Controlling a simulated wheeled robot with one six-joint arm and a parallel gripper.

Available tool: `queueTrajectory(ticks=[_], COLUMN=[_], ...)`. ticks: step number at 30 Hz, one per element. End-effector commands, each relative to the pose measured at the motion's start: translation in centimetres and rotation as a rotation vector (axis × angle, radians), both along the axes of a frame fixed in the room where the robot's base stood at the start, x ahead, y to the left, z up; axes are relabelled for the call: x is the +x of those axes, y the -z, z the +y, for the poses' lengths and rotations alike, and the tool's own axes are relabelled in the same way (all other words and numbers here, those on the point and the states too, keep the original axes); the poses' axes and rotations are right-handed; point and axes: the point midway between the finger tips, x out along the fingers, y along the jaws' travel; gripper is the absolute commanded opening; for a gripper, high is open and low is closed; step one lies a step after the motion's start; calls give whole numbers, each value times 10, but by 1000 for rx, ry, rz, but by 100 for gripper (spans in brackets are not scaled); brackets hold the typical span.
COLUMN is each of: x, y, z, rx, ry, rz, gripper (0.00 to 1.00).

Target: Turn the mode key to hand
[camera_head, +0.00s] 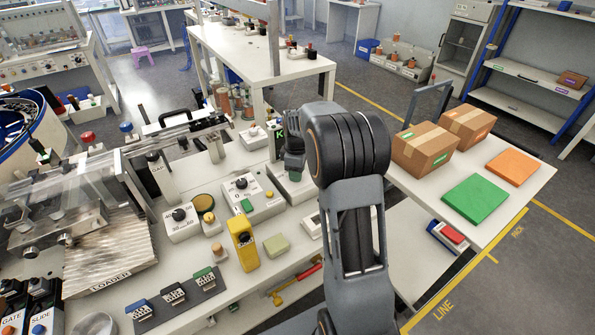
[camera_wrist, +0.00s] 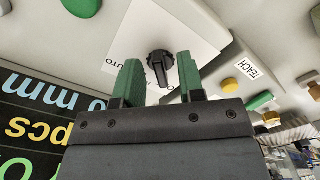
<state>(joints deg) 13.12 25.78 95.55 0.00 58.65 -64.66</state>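The mode key is a black rotary knob (camera_wrist: 160,66) on a white plate (camera_wrist: 185,25) in the wrist view. Its grip bar points down in that picture, tilted slightly right. The word AUTO shows left of it; lettering below right is mostly hidden by a finger. My gripper (camera_wrist: 159,60) is open, with one green finger on each side of the knob in the picture. No contact shows, and I cannot tell the remaining gap in depth. In the head view my gripper (camera_head: 293,158) points down over a pale box (camera_head: 291,190), and the arm and gripper hide the knob.
A black display (camera_wrist: 35,120) with coloured text is close left in the wrist view. A TEACH label (camera_wrist: 248,67) is at right. In the head view, two other knob boxes (camera_head: 185,228) (camera_head: 262,206) and a yellow device (camera_head: 243,246) stand left of my arm.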

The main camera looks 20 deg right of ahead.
Motion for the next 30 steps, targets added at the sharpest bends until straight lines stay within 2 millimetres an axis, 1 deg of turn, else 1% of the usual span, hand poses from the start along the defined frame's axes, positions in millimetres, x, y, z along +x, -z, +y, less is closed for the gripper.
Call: queueTrajectory(ticks=[1,11,22,26,30], x=[0,0,0,0,-1], y=[0,0,-1,-1,-1], z=[0,0,0,0,1], rx=[0,0,0,0,0], ry=[0,0,26,86,189], rz=[0,0,0,0,0], gripper=[31,0,0,0,0])
